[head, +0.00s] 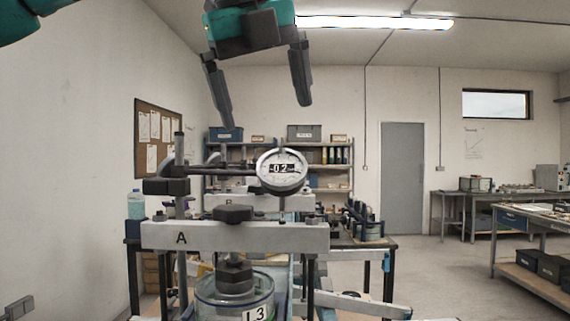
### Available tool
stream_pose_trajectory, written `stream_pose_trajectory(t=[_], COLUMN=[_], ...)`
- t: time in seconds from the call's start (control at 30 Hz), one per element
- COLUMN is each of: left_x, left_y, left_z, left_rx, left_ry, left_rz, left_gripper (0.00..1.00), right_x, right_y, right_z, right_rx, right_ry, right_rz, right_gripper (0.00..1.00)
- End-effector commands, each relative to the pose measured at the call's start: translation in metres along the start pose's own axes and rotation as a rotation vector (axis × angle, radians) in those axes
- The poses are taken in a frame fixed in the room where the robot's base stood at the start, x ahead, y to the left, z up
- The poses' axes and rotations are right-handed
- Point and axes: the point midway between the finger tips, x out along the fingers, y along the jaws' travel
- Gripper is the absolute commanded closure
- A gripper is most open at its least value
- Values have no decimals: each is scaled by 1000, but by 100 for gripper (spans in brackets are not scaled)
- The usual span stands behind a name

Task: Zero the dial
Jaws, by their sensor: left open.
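The round dial (282,171) is near the middle of the head view, carried on a horizontal rod from a post at the left. Its window seems to read "02", and the last part is too small to tell. It is above a grey crossbar marked A (235,237), which has a dark knob on top. My left gripper (264,115) is at the top, fingers pointing down and spread apart with nothing between them. It is above the dial in the picture and apart from it. My right gripper is not in view.
A jar-like container marked L3 (232,297) sits under the crossbar. A second bar marked B (228,203) is behind. Benches (470,207) stand at the right, shelves (330,152) at the back. Open floor (440,275) lies between the rig and the right bench.

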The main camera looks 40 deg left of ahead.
Motion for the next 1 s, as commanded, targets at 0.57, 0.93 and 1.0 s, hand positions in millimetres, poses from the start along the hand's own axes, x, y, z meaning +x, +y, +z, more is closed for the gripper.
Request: stream_pose_trajectory(t=[0.57, 0.93, 1.0], left_x=[97, 100, 100], left_y=[0, 0, 0], left_z=[0, 0, 0], left_rx=[0, 0, 0], left_ry=[2, 2, 1], left_rz=[0, -1, -1], left_gripper=[0, 2, 9], right_x=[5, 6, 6], right_y=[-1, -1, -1], right_z=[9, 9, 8], right_rx=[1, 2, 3], right_ry=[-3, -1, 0], right_rz=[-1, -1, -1], right_gripper=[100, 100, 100])
